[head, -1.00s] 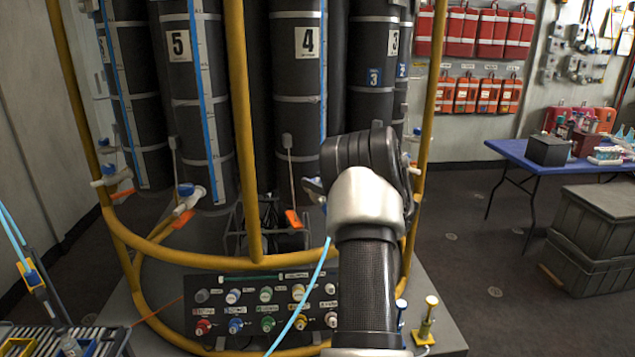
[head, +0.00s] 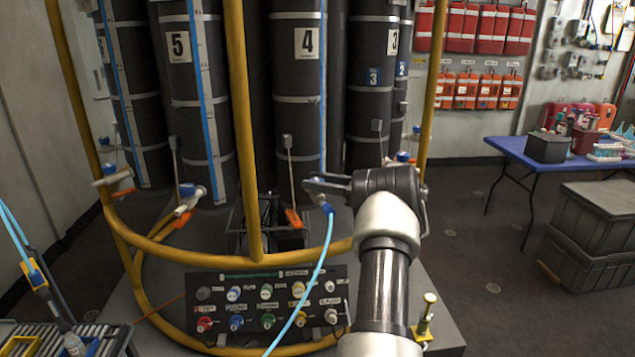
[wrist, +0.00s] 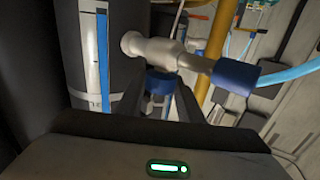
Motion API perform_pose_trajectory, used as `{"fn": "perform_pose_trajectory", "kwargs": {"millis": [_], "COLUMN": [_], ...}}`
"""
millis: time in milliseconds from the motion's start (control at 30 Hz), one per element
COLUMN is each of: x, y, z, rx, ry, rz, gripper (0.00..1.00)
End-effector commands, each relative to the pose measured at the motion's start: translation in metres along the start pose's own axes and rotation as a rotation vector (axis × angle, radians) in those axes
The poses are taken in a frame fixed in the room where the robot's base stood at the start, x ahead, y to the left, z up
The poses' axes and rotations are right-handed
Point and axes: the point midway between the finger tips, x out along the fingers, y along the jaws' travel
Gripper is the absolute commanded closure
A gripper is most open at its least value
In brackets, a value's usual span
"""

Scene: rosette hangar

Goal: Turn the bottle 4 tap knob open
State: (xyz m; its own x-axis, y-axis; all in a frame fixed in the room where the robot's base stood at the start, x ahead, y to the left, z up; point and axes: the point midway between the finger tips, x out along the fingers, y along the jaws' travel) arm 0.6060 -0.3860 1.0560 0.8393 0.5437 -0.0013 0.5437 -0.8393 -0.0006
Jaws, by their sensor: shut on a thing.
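Bottle 4 (head: 307,95) is a tall dark cylinder with a white "4" label, standing at the back centre. Its pale tap (wrist: 170,53) crosses the upper middle of the wrist view. A blue collar (wrist: 236,76) at the tap's right end joins a blue hose (wrist: 292,72), which also runs down the head view (head: 313,285). The blue tap knob (wrist: 160,83) sits below the tap body, between my gripper's fingers (wrist: 160,103). My gripper (head: 312,186) is shut on the knob; in the head view it points left at the tap, and the knob is hard to make out.
Yellow rails (head: 245,130) stand in front of the bottles. A dark panel of coloured knobs (head: 268,308) is below. Bottle 5 (head: 190,100), with its own tap, stands to the left.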

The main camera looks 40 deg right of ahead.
Motion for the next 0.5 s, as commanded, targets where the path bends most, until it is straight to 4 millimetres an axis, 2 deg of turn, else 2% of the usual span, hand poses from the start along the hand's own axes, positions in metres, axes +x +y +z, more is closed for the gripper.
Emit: {"fn": "perform_pose_trajectory", "kwargs": {"millis": [133,167,267,500], "x": [0.0008,0.0009,0.0009,0.0006], "y": [0.0001,0.0001,0.0001,0.0], "z": [-0.0017,-0.0018,-0.0016,-0.0009], "rx": [-0.002,-0.002,-0.002,-0.001], "ry": [0.004,0.004,0.003,0.002], "rz": [0.001,0.001,0.001,0.001], "gripper": [0.89,0.65,0.48,0.47]}}
